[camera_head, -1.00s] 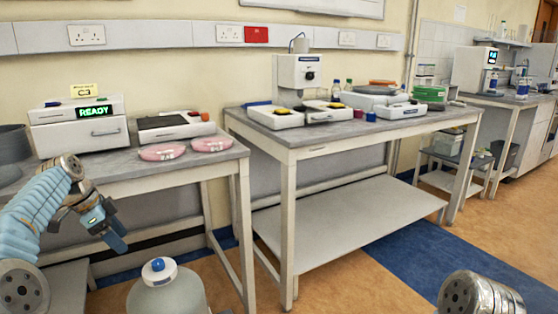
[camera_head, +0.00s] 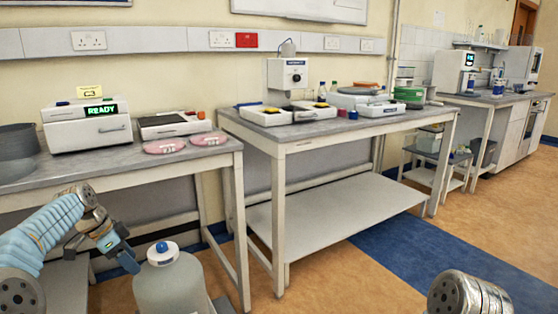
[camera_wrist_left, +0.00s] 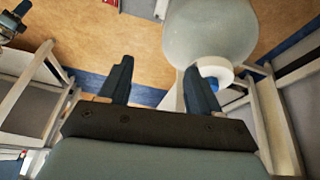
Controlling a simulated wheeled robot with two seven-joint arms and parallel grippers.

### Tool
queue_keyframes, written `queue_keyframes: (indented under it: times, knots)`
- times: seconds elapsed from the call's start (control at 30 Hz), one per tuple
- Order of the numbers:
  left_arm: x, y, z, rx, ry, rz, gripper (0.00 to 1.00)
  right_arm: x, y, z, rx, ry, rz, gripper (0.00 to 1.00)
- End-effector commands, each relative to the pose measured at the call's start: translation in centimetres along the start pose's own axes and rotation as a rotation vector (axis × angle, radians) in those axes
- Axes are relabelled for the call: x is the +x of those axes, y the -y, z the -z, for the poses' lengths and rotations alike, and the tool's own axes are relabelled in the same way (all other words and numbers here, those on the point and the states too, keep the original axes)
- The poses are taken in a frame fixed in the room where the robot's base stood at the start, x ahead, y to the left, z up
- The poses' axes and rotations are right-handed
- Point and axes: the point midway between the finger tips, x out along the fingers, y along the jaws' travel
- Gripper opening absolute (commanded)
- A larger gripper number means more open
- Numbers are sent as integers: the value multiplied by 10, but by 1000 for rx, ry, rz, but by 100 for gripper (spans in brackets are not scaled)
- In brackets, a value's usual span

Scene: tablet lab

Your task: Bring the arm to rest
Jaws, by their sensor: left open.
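My left arm comes in from the left in the head view, and its gripper (camera_head: 121,255) hangs low in front of the left bench, pointing down. In the left wrist view the two dark fingers of the left gripper (camera_wrist_left: 160,82) stand apart with nothing between them. A translucent bottle-shaped body (camera_head: 172,284) with a white and blue cap is just right of the gripper in the head view. Its pale round form also shows in the wrist view (camera_wrist_left: 212,28). My right gripper is not in view; only a metallic arm joint shows at the lower right.
The left bench (camera_head: 120,175) carries a white device reading READY (camera_head: 88,127), a small flat device (camera_head: 172,125) and two pink dishes (camera_head: 165,146). The middle bench (camera_head: 295,140) carries several instruments. Open floor (camera_head: 480,200) lies to the right.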

Motion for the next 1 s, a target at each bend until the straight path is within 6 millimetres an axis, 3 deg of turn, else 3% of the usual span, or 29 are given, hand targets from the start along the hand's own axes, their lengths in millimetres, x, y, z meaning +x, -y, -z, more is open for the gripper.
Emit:
queue_keyframes:
  times: [0.27, 0.37, 0.43, 0.57, 0.6, 0.7, 0.8, 0.9, 1.0]
  knots:
    - [109, -22, 12, -159, 6, -32, 63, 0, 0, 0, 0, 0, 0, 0]
    - [162, -44, 14, -247, 12, -47, 63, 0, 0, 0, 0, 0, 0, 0]
    - [207, -69, 13, -326, 18, -59, 63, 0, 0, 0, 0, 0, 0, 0]
    - [293, -142, 0, -513, 39, -81, 63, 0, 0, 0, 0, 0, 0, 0]
    - [314, -170, -7, -574, 46, -85, 63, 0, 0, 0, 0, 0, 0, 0]
    - [355, -241, -30, -728, 69, -94, 63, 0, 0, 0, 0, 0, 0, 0]
    - [374, -307, -56, -868, 91, -94, 63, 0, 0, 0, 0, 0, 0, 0]
    - [377, -356, -78, -978, 108, -88, 63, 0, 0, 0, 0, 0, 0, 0]
    - [374, -385, -92, -1049, 117, -81, 63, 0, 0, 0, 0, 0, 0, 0]
